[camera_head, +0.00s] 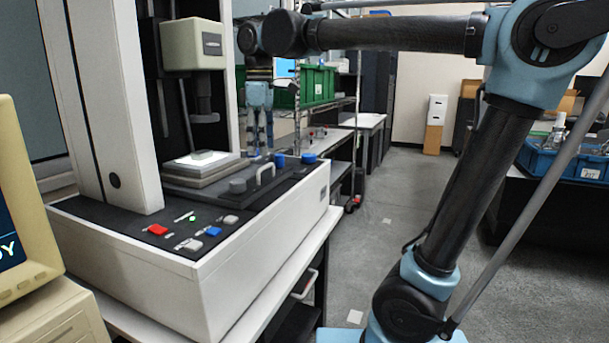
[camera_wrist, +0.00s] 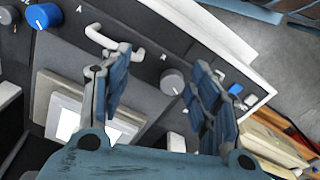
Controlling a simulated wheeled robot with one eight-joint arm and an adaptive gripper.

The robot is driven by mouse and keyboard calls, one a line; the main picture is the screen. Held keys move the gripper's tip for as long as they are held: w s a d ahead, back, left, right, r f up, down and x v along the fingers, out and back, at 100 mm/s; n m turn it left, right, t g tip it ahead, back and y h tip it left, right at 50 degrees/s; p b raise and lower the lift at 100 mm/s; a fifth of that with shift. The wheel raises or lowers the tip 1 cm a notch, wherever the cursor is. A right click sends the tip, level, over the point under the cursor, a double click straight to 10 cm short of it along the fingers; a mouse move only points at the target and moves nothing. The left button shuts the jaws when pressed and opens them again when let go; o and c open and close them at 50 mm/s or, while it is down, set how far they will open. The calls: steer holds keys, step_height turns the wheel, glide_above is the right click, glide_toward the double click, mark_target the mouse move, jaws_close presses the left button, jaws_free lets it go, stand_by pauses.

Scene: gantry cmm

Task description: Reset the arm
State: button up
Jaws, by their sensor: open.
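My arm reaches from the right across the top of the head view. My gripper (camera_head: 262,150) hangs pointing down above the back right of the white and black measuring machine (camera_head: 262,238). In the wrist view my gripper (camera_wrist: 160,78) has its two blue fingers spread wide apart, with nothing between them. The machine's dark control panel lies below, with a white handle (camera_wrist: 116,38), a grey knob (camera_wrist: 173,82) and a blue knob (camera_wrist: 44,16). The lit stage (camera_wrist: 66,118) shows partly behind the left finger.
The machine's white column (camera_head: 118,110) and beige head (camera_head: 196,44) stand left of my gripper. A beige monitor (camera_head: 32,200) is at the left edge. Green crates (camera_head: 316,84) sit on a rack behind. A blue crate (camera_head: 565,163) is at the right. The grey floor (camera_head: 400,190) is mostly clear.

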steer(key=w+d+f+m, duration=0.1)
steer(key=d+f+m, duration=0.3)
steer(key=d+f, duration=0.5)
steer(key=w+d+f+m, duration=0.1)
steer(key=d+f+m, duration=0.4)
steer(key=d, duration=0.8)
steer(key=s+d+f+m+t, duration=0.1)
steer(key=s+d+f+m, duration=0.3)
steer(key=f, duration=0.5)
steer(key=s+d+f+m+t, duration=0.1)
steer(key=s+d+f+m, duration=0.3)
steer(key=d+f, duration=0.5)
steer(key=shift+s, duration=0.25)
steer(key=shift+w+f, duration=0.2)
steer(key=shift+w, duration=0.25)
steer(key=shift+c, duration=0.6)
